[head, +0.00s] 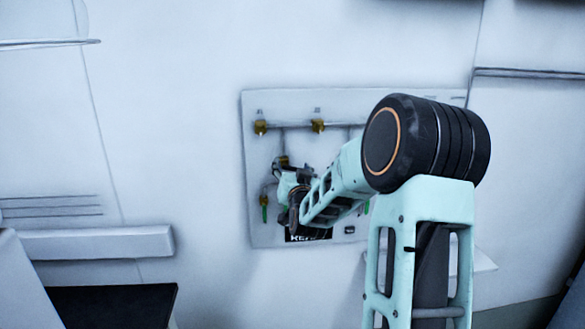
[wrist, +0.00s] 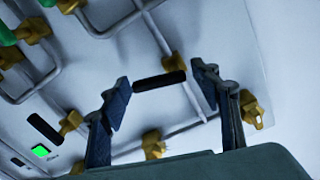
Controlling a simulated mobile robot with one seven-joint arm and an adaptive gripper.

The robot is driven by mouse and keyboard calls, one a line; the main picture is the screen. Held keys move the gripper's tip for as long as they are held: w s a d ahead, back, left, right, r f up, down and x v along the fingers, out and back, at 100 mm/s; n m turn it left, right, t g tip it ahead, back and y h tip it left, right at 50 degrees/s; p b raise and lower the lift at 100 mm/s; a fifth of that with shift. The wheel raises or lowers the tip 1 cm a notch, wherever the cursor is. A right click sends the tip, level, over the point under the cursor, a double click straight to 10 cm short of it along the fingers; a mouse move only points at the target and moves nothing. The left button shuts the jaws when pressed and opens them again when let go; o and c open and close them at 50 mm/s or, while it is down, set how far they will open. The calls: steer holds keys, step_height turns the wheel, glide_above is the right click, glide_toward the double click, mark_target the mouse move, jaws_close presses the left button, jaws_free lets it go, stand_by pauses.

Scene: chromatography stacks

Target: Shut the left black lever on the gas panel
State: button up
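The gas panel (head: 258,178) is a pale board on the wall with pipes and brass valves. My gripper (wrist: 160,73) is open at its left part, mostly hidden by my arm in the head view. In the wrist view, a black lever (wrist: 160,81) lies across the gap between my two spread fingers, its ends close to the fingertips. I cannot tell whether they touch. This lever is the one nearer the panel's edge, which fits the left one. A second black lever (wrist: 45,128) sits further left in the wrist view, tilted, by a brass fitting.
Brass valves (head: 318,126) line the panel's top pipe. Green handles (head: 264,213) hang at its lower left; green parts (wrist: 7,35) also show in the wrist view. A green light (wrist: 40,151) glows near the second lever. A pale ledge (head: 95,242) juts out at left.

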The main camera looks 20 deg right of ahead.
steer(key=c, duration=1)
steer(key=n+b, duration=0.1)
steer(key=b, duration=0.2)
steer(key=shift+f+n, duration=0.1)
steer(key=shift+n, duration=0.2)
steer(key=shift+a+n+b, duration=0.1)
steer(key=shift+n+b, duration=0.4)
steer(key=shift+b, duration=0.2)
steer(key=shift+r+n, duration=0.3)
steer(key=shift+r, duration=0.1)
steer(key=o, duration=1.2)
steer(key=v, duration=1.2)
